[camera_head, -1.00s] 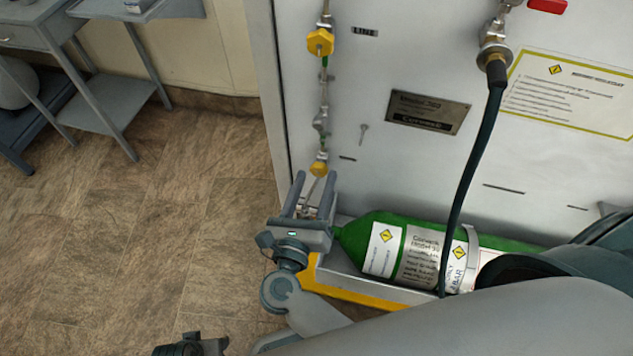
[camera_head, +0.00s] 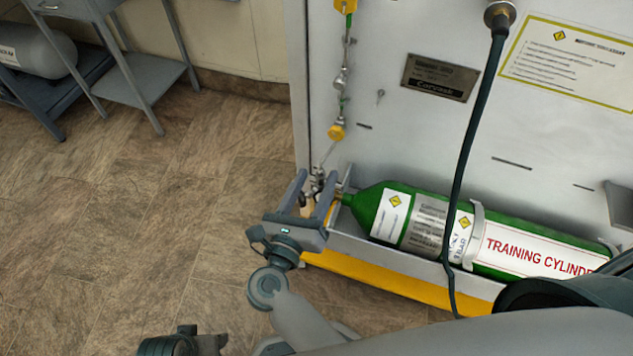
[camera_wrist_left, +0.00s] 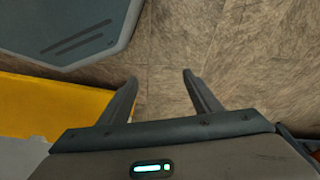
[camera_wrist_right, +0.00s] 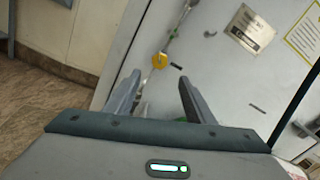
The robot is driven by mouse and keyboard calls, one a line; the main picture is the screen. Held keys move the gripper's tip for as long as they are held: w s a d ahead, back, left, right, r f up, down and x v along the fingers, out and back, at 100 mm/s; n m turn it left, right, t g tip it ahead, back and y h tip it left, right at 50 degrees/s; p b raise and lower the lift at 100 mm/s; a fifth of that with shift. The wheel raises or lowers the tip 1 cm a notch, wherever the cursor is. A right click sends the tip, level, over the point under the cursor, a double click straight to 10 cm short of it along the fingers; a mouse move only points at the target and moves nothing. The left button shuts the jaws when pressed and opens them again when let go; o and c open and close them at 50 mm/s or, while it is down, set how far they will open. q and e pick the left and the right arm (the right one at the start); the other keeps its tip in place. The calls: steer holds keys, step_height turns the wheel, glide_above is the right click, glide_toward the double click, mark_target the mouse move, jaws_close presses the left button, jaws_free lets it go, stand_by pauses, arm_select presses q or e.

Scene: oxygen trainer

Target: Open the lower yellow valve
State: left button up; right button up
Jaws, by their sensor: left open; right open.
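The lower yellow valve (camera_head: 336,132) is a small yellow knob on the thin metal line at the left of the pale panel. Another yellow valve (camera_head: 345,5) is at the top edge of the head view. My right gripper (camera_head: 316,178) is open and empty, below the lower valve and apart from it in the picture. In the right wrist view the lower valve (camera_wrist_right: 159,61) shows beyond the fingertips, between them. My left gripper (camera_wrist_left: 159,77) is open and empty, over brown floor in the left wrist view.
A green training cylinder (camera_head: 375,203) lies on a yellow-edged tray (camera_head: 400,281), right of my right gripper. A black hose (camera_head: 470,140) hangs before the panel. A grey side table (camera_head: 150,75) is at the back left. The floor between is clear.

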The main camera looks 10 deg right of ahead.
steer(key=s+a+f+n+y+p, duration=0.1)
steer(key=a+f+n+y+p, duration=0.25)
steer(key=f+n+y, duration=0.8)
steer(key=a+f+n+y+p, duration=0.2)
steer(key=f+n+p, duration=0.25)
steer(key=n, duration=1.35)
arm_select(q)
step_height(320, 180, down, 16)
steer(key=w+d+t+p, duration=0.1)
steer(key=d+t+p, duration=0.1)
steer(key=shift+w+d+r+t+h, duration=0.25)
steer(key=shift+w+t+h, duration=0.05)
steer(key=shift+w+h, duration=0.1)
arm_select(e)
steer(key=s+d+f+n+g+h, duration=0.1)
steer(key=s+d+f+n+g, duration=0.3)
steer(key=s+d+f, duration=0.3)
steer(key=s+d+f+n+g+h, duration=0.1)
steer(key=s+d+f+n+g, duration=0.4)
steer(key=s+f, duration=0.7)
step_height(320, 180, down, 4)
steer(key=d+n, duration=0.2)
steer(key=shift+d+r+g, duration=0.15)
steer(key=shift+d+g, duration=0.15)
steer(key=shift+d, duration=0.05)
